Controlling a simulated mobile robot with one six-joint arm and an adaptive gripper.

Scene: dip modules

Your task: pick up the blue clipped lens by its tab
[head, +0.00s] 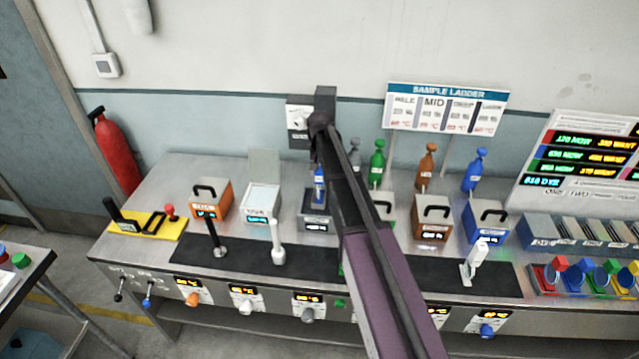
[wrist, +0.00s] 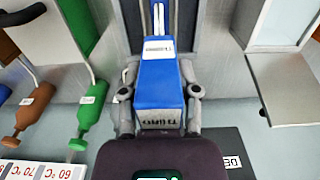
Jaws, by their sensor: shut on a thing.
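A blue labelled block, which I take to be the blue clipped lens (wrist: 158,82), sits between the two fingers of my gripper (wrist: 160,108) in the wrist view. The fingers touch its sides and are shut on it. Its near end carries lettering, and a pale label lies on its top. In the head view the blue piece (head: 319,188) shows just above a dark grey module (head: 316,220) on the bench. My gripper (head: 318,166) is partly hidden there by my arm. I cannot tell the tab apart, nor whether the piece is clear of the module.
A steel bench (head: 165,262) carries an orange module (head: 210,200), a white module (head: 260,203), and more modules to the right. Green (head: 377,165), brown (head: 426,165) and blue (head: 474,170) bottles stand behind. The Sample Ladder sign (head: 447,108) rises at the back.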

